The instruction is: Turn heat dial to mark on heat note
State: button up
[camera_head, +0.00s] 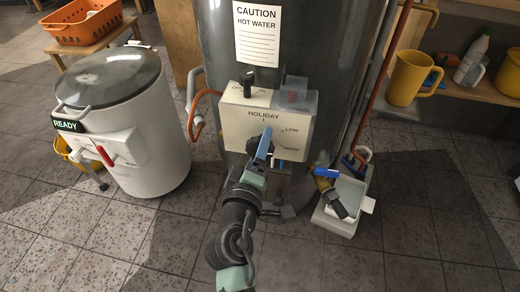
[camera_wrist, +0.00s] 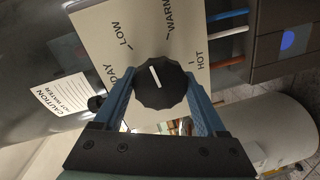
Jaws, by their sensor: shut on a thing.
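The heat dial (camera_wrist: 160,92) is a black ribbed knob with a white pointer line on a pale control box (camera_head: 238,124). In the wrist view the labels HOLIDAY (partly hidden), LOW, WARM and HOT stand around it. The pointer aims between LOW and WARM, seemingly nearer LOW. My gripper (camera_head: 263,146) is shut on the dial, one blue finger on each side; it also shows in the wrist view (camera_wrist: 160,84). In the head view my gripper hides the dial. I cannot identify a heat note; a CAUTION HOT WATER sheet (camera_head: 257,35) hangs on the tank above.
A smaller black knob (camera_head: 247,84) sits on top of the control box. A white lidded tub (camera_head: 130,150) marked READY stands at left. Tiled floor is clear in front.

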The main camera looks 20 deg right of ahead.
jog(key=m, duration=0.1)
jog(key=m+b, duration=0.1)
jog(key=m, duration=0.2)
jog(key=shift+f+y+b, duration=0.3)
jog(key=shift+b, duration=0.1)
jog(key=shift+m+t+b, duration=0.3)
jog(key=shift+m+b, duration=0.35)
jog(key=shift+m, duration=0.65)
jog(key=shift+r, duration=0.1)
jog(key=o, duration=1.3)
jog(key=shift+r, duration=0.1)
jog(key=shift+s+a, duration=0.1)
jog(key=p+v, duration=0.2)
jog(key=v, duration=1)
jog(key=shift+s+a, duration=0.15)
jog(key=shift+s, duration=0.25)
